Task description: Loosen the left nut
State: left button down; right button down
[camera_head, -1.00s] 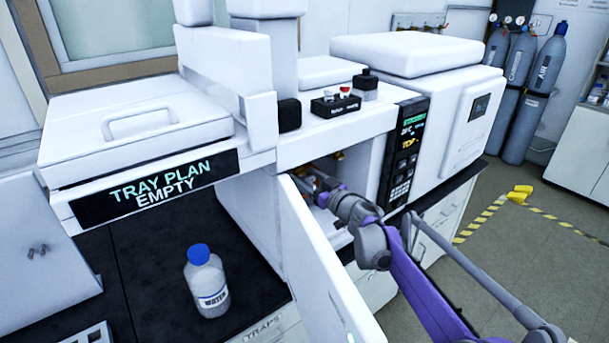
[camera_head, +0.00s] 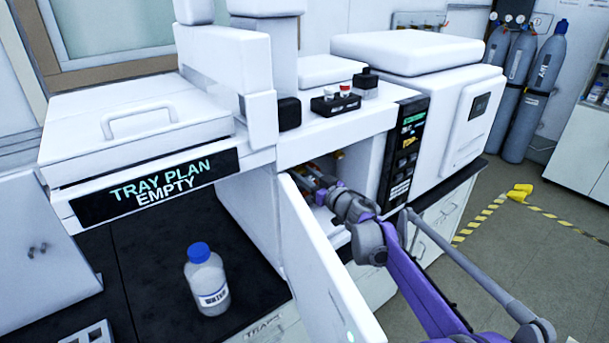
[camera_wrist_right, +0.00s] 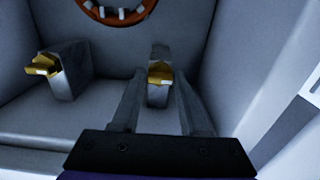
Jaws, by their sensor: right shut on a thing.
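The wrist view shows two brass nuts on grey metal blocks inside the white bay. My right gripper (camera_wrist_right: 158,90) has its two fingers around the nut on the picture's right (camera_wrist_right: 160,73) and is shut on it. The other nut (camera_wrist_right: 42,64) stands clear to the picture's left on its own block (camera_wrist_right: 70,72). In the head view my right gripper (camera_head: 318,181) reaches into the open bay of the white instrument, behind its swung-out door. The nuts are small and partly hidden there. My left gripper is in neither view.
The white door (camera_head: 325,265) stands open just left of my right arm. An orange ring (camera_wrist_right: 117,10) sits at the bay's back. A water bottle (camera_head: 207,279) stands on the dark bench at left. The control panel (camera_head: 403,155) borders the bay's right side.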

jog(key=n, duration=0.4)
jog(key=shift+n, duration=0.4)
jog(key=n, duration=0.9)
jog(key=shift+p, duration=0.3)
jog(key=shift+n+p, duration=0.35)
jog(key=shift+n, duration=1.75)
jog(key=shift+c, duration=2.4)
grip_release()
